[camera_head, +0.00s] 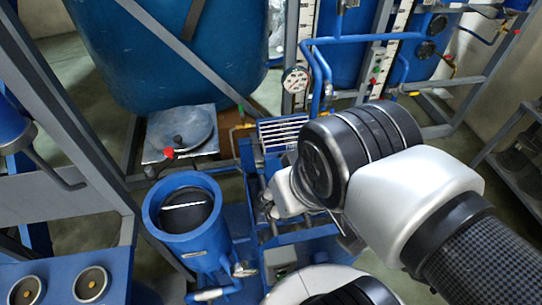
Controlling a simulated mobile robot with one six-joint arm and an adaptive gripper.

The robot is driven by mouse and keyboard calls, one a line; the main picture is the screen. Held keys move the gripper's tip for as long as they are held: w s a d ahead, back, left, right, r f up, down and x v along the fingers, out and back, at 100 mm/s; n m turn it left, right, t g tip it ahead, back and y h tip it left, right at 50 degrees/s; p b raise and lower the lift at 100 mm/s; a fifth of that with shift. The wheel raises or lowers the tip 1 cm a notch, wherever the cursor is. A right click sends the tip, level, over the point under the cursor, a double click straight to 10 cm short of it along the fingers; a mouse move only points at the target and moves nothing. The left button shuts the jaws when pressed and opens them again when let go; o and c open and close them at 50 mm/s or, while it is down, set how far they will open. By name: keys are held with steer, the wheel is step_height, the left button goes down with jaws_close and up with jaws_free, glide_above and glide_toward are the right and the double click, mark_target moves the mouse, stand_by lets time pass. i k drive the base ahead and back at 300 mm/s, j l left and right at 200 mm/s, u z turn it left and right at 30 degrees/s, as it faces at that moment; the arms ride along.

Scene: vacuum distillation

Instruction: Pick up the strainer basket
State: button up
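An open blue cylindrical housing (153,222) stands upright at the lower left. Inside it sits a dark round piece, which looks like the strainer basket (192,218), with a thin pale bar across its top. Its lower part is hidden by the housing wall. My arm reaches in from the lower right and ends to the right of the housing, apart from it.
A square metal plate with a round cover (181,132) and a red knob lies behind the housing. Blue pipes and a pressure gauge (295,80) rise behind my arm. A grey frame post (95,150) stands close on the left. A large blue tank (170,60) fills the back.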

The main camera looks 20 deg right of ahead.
mark_target(186, 208)
steer(key=j+u, duration=0.25)
steer(key=u, duration=0.2)
steer(key=i+j+u, duration=0.1)
steer(key=u, duration=0.3)
steer(key=i+j+u, duration=0.1)
steer(key=j+u, duration=0.2)
steer(key=u, duration=0.15)
